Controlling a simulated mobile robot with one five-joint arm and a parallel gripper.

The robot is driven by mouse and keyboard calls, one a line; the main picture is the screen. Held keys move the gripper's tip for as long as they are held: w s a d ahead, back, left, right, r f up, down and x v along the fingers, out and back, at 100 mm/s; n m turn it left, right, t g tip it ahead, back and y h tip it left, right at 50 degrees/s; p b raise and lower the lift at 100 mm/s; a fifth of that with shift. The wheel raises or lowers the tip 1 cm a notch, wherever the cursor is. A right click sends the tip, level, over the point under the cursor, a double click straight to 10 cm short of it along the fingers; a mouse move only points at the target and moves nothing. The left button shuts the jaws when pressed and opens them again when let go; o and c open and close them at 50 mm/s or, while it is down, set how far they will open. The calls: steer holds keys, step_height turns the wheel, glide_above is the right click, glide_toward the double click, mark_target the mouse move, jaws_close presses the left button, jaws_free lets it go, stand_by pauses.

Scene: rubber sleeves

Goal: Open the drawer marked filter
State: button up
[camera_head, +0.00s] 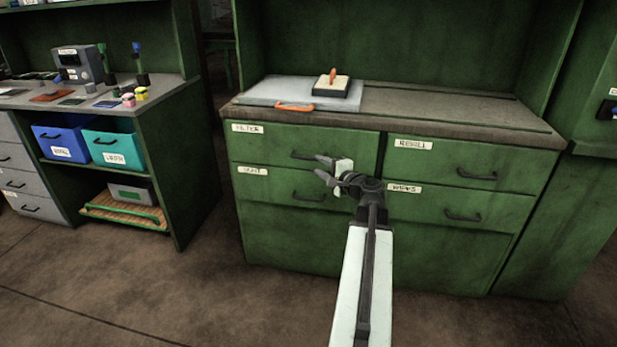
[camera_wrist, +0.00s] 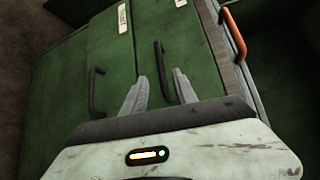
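The drawer labelled FILTER (camera_head: 265,146) is the upper left drawer of the green cabinet and looks shut. My gripper (camera_head: 322,167) is in front of the drawer's lower right part, at the handle's right end. In the wrist view my gripper (camera_wrist: 160,80) has its two fingers apart with nothing held. I cannot tell whether a finger touches the handle.
A lower left drawer (camera_head: 270,190) with its own handle (camera_wrist: 95,92) is just below. The REFILL drawer (camera_head: 450,162) is to the right. A grey tray (camera_head: 270,92) with an orange handle (camera_head: 294,107) lies on the countertop above. The floor in front is clear.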

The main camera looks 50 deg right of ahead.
mark_target(310, 159)
steer(key=x, duration=0.7)
steer(key=shift+w+d+b, duration=0.1)
steer(key=shift+w+b, duration=0.3)
steer(key=shift+c, duration=0.2)
jaws_close()
stand_by(0.8)
